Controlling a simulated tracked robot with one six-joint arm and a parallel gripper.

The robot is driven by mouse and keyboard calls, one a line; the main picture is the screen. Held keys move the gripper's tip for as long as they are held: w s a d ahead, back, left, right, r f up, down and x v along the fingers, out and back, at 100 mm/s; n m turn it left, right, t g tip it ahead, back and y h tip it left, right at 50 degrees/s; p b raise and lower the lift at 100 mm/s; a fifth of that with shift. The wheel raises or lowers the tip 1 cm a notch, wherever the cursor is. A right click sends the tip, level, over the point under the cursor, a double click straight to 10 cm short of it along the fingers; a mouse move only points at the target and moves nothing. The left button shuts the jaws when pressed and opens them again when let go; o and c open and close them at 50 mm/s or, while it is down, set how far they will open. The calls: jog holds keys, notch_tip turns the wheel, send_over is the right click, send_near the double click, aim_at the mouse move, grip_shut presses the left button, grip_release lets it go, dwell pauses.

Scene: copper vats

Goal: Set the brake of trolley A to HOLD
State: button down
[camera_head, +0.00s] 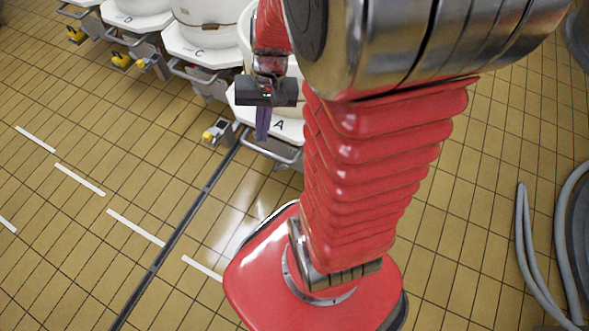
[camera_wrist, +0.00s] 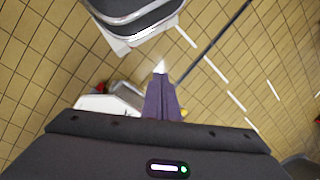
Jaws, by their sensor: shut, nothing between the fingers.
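Trolley A (camera_head: 291,131) is a white trolley marked with a black A, partly hidden behind my arm in the head view. A grey brake unit with a yellow part (camera_head: 209,134) sticks out low at its left front corner. The brake's setting is too small to read. My gripper (camera_head: 262,137) points down with its purple fingers shut and empty, in front of the trolley's white top and to the right of the brake unit. In the wrist view my gripper (camera_wrist: 160,75) is shut above the floor. A white trolley edge (camera_wrist: 97,103) shows beside it, partly hidden by the gripper body.
Trolley C (camera_head: 196,48) and another white trolley (camera_head: 135,18) stand to the left, with similar yellow-tipped units. A dark floor channel (camera_head: 180,232) and white dashes (camera_head: 80,179) cross the tiles. Grey hoses (camera_head: 530,250) lie at right.

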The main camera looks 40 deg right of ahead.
jog(key=s+a+r+n+t+h, duration=0.1)
jog(key=a+r+n+t, duration=0.1)
jog(key=a+r, duration=0.3)
jog(key=s+a+r+n+t+h, duration=0.1)
jog(key=a+r+n, duration=0.4)
jog(key=r, duration=0.7)
jog(key=s+t, duration=0.1)
jog(key=t, duration=0.1)
jog(key=shift+s+t+h, duration=0.15)
jog(key=shift+t+h, duration=0.15)
jog(key=shift+a+r, duration=0.1)
